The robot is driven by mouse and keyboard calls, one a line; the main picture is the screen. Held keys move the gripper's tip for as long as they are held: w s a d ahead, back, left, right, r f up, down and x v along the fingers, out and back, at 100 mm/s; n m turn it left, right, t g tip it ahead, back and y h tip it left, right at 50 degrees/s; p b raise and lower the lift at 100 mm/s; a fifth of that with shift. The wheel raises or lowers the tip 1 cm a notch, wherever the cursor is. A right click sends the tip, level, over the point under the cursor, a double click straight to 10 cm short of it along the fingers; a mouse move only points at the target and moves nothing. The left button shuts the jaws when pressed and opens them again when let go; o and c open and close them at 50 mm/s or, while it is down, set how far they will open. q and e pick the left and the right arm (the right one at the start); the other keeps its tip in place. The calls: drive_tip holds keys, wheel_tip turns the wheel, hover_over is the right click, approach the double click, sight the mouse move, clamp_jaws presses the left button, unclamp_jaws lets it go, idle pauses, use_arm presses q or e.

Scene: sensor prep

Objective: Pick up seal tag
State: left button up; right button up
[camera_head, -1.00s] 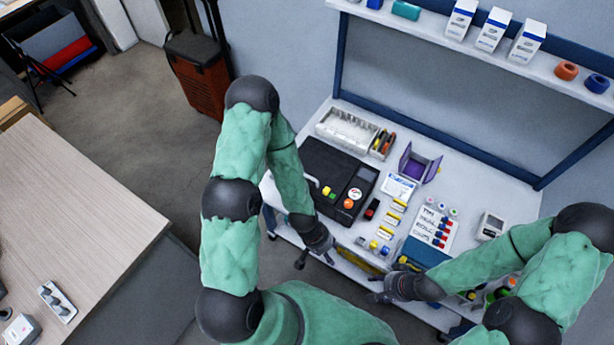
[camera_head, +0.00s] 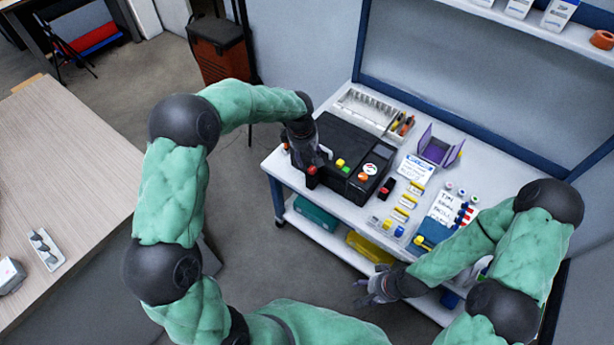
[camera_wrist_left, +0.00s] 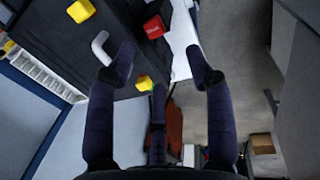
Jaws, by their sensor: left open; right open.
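A small red block with faint white lettering, possibly the seal tag, shows in the left wrist view (camera_wrist_left: 154,27) beside the black case. A red piece (camera_head: 312,171) also shows at my left gripper in the head view. My left gripper (camera_head: 306,163) is open at the left end of the black case (camera_head: 345,140). In the left wrist view its spread fingers (camera_wrist_left: 165,68) point towards the red block, which is apart from them. A yellow block (camera_wrist_left: 143,82) lies near the fingers. My right gripper (camera_head: 374,290) is open and empty in front of the table.
A curved pale handle (camera_wrist_left: 101,46) stands up from the case near the left finger. Several yellow-labelled parts (camera_head: 403,208), a purple holder (camera_head: 437,149) and a white tray (camera_head: 366,110) occupy the table. A lower shelf (camera_head: 330,240) lies beneath. Open floor is at left.

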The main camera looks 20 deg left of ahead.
sight(311, 169)
use_arm(q)
drive_tip(key=f, duration=0.1)
drive_tip(key=f+b, duration=0.1)
drive_tip(key=f, duration=0.1)
drive_tip(key=w+f, duration=0.1)
drive_tip(key=f, duration=0.1)
drive_tip(key=shift+d+f+b, duration=0.1)
drive_tip(key=shift+d+b, duration=0.1)
drive_tip(key=shift+b, duration=0.15)
drive_tip(key=f+b, duration=0.2)
drive_tip(key=f, duration=0.1)
drive_tip(key=w+f+b, duration=0.1)
drive_tip(key=f, duration=0.1)
drive_tip(key=shift+w+d, duration=0.1)
drive_tip(key=shift+d, duration=0.25)
drive_tip(key=shift+r, duration=0.15)
drive_tip(key=c, duration=0.7)
drive_tip(key=shift+c, duration=0.3)
